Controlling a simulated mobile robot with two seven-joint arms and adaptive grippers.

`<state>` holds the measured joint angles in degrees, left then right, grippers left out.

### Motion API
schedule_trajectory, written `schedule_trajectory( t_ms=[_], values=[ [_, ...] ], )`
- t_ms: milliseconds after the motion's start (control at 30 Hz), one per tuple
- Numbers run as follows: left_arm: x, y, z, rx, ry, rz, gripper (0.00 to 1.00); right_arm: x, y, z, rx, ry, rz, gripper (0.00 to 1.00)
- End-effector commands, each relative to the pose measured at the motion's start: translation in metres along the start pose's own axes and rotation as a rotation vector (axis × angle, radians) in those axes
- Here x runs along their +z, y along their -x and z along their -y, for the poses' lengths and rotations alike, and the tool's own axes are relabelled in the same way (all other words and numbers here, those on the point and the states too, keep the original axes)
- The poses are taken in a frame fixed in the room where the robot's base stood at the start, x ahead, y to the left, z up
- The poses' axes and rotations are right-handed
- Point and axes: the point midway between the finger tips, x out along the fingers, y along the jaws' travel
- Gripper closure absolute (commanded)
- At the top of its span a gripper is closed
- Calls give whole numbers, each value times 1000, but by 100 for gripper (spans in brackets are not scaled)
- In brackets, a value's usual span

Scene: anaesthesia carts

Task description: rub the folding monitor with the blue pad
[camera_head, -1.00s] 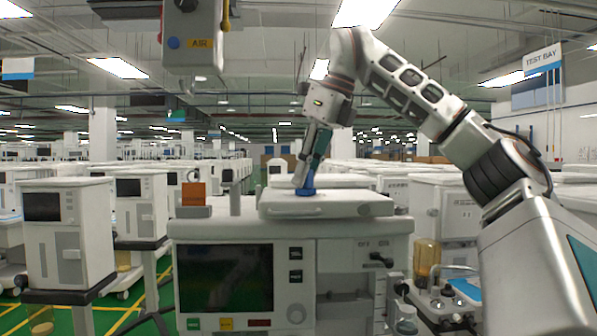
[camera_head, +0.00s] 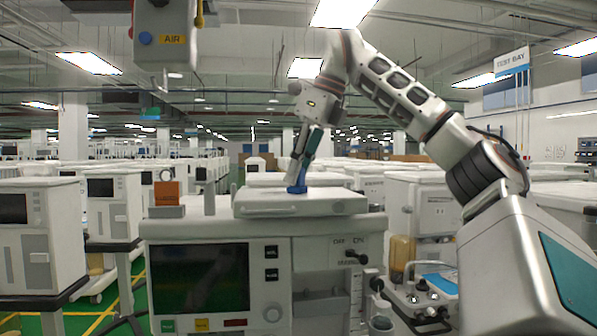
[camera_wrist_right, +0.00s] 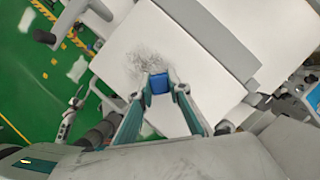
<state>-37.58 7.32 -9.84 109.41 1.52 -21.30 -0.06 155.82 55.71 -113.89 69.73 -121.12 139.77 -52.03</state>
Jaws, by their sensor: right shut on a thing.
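The blue pad (camera_head: 297,189) is held in my right gripper (camera_head: 299,180), low over the folding monitor (camera_head: 330,206), a flat white panel lying closed on top of the cart. In the right wrist view my right gripper (camera_wrist_right: 158,88) is shut on the blue pad (camera_wrist_right: 159,83), and a dark grey smudge marks the white top of the folding monitor (camera_wrist_right: 205,60) beside and beyond the pad. My left gripper is not in view.
The cart (camera_head: 270,232) has a dark screen (camera_head: 200,278) on its front. An orange block (camera_head: 167,193) and a grey post stand left of the monitor. A jar (camera_head: 402,255) stands at the right. Other carts crowd both sides; an AIR box hangs above.

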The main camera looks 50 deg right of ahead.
Motion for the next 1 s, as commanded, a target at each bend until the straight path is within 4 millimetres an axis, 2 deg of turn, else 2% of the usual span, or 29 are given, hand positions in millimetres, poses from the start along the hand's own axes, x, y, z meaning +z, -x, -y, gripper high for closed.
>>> schedule_trajectory(
  t_ms=[400, 667, 1000],
  values=[
    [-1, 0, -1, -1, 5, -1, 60, 24, -10, -20, 1, 1, -2, 100],
    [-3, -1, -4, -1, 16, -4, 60, 30, -12, -25, 0, 1, 0, 100],
    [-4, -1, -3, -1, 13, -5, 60, 48, -22, -41, 0, 2, -2, 100]
  ],
)
